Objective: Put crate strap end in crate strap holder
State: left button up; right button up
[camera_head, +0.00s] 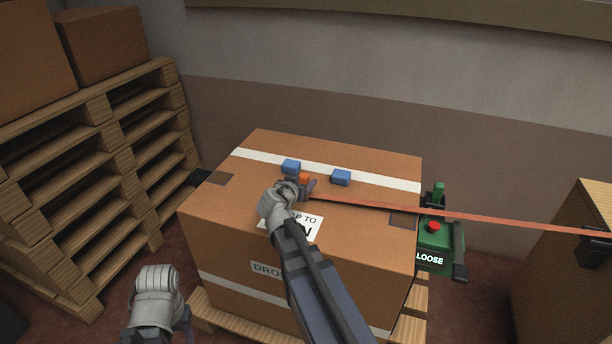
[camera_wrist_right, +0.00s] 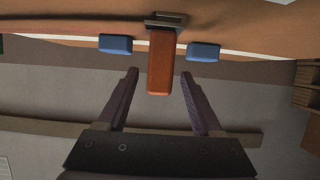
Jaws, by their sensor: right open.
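An orange-red strap (camera_head: 380,205) runs from the right across the top of a large cardboard box. Its orange end piece (camera_head: 304,178) lies by my right gripper (camera_head: 300,186) above the box top. In the right wrist view the orange end piece (camera_wrist_right: 160,65) shows between the two open fingers of my right gripper (camera_wrist_right: 159,73), with gaps on both sides. A grey metal piece sits at its far end. No part is clearly labelled as the strap holder. My left gripper (camera_head: 160,300) is low at the left, its fingers not clear.
Two blue blocks (camera_head: 291,166) (camera_head: 341,177) sit on the box (camera_head: 240,205) near its white band. A green device marked LOOSE (camera_head: 436,240) with a red button is at the box's right side. Wooden pallets (camera_head: 110,150) stand left; another box (camera_head: 560,280) stands right.

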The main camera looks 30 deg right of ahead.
jog(key=p+v, duration=0.2)
jog(key=v, duration=0.5)
jog(key=shift+a, duration=0.15)
